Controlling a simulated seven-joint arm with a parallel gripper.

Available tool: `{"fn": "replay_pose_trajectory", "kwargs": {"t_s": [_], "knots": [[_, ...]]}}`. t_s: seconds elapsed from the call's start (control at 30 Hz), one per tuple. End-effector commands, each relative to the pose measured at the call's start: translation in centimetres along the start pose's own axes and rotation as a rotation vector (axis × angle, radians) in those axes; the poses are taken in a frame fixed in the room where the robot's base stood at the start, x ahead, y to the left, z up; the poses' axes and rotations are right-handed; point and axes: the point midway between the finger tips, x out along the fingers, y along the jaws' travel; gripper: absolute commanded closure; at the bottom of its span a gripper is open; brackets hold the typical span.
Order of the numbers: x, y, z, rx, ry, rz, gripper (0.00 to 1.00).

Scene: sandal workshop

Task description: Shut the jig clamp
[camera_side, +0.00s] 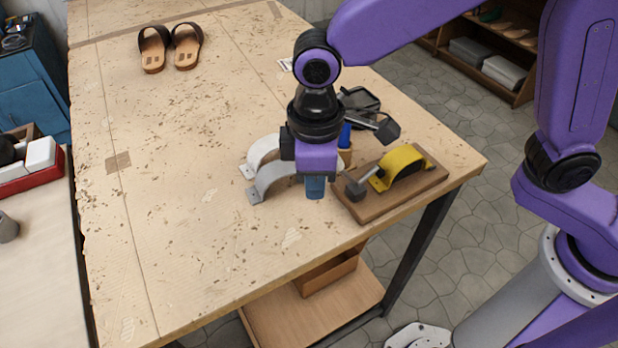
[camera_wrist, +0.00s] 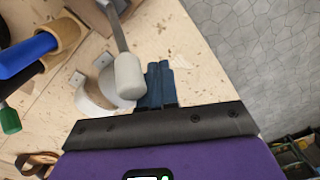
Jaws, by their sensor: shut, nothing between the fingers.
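The jig is a brown wooden board (camera_side: 420,181) near the table's right corner, with a yellow arched piece (camera_side: 405,160) on it. A clamp lever with a grey knob (camera_side: 355,189) sticks out at the board's left end. In the wrist view the lever's metal bar runs from the top down to its rounded grey knob (camera_wrist: 129,76). My gripper (camera_side: 315,187) is shut and empty, just left of the knob in the side view. In the wrist view its blue fingertips (camera_wrist: 159,75) are together beside the knob; I cannot tell whether they touch it.
White and grey arched straps (camera_side: 262,150) lie left of my gripper. A wooden cup (camera_wrist: 66,34) with a blue-handled tool (camera_wrist: 28,54) stands close behind. Sandals (camera_side: 170,47) lie at the far left. The table's left and front are mostly clear.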

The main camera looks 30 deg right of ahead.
Motion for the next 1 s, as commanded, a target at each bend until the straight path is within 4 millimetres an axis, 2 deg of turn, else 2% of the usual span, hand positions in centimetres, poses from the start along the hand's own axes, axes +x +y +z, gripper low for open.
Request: {"fn": "replay_pose_trajectory", "kwargs": {"t_s": [1.0], "knots": [[-0.8, 1.1, 2.0, -0.002, 0.004, 0.0, 1.0]]}}
